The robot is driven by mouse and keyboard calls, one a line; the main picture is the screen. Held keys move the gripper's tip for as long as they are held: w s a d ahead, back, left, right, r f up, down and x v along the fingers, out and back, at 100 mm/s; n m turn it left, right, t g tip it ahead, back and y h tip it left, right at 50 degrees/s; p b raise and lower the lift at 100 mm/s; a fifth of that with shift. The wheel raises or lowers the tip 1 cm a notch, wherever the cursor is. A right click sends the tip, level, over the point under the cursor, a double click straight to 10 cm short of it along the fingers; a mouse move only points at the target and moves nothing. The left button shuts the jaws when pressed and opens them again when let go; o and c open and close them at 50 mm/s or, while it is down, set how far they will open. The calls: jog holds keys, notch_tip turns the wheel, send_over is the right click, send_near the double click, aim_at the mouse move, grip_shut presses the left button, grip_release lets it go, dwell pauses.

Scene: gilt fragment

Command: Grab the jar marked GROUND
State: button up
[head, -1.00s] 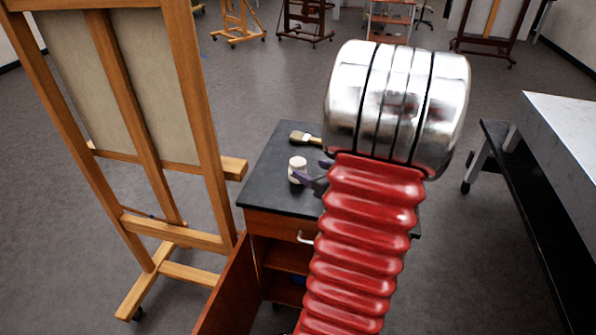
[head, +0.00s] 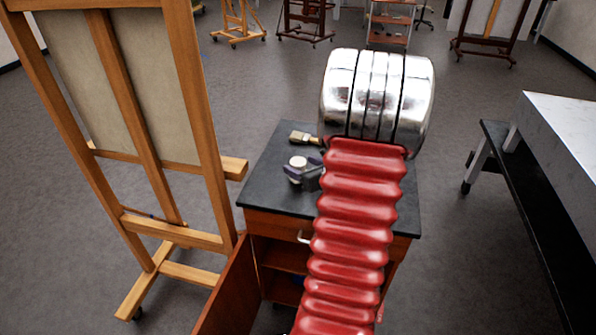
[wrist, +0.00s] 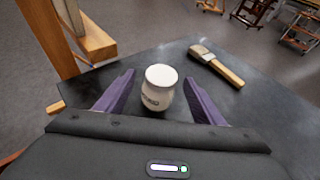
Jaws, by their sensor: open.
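A small white jar (wrist: 158,88) with dark lettering stands upright on the dark cabinet top; the lettering is too small to read surely. It also shows in the head view (head: 298,162), partly covered by my gripper. My gripper (wrist: 158,92) is open, with its two purple fingers on either side of the jar. The jar stands between the fingers, with a visible gap on each side. In the head view my gripper (head: 301,176) is at the jar, and my red arm hides the right part of the cabinet top.
A flat brush (wrist: 217,65) lies behind the jar on the cabinet top (head: 265,190). A wooden easel (head: 207,130) stands close on the left. The cabinet door (head: 229,290) hangs open below. A pale table (head: 565,130) stands at the right.

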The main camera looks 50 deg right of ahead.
aim_at(298, 161)
jog(key=shift+x, duration=1.75)
jog(key=shift+c, duration=0.3)
jog(key=c, duration=1.2)
jog(key=shift+r, duration=5.05)
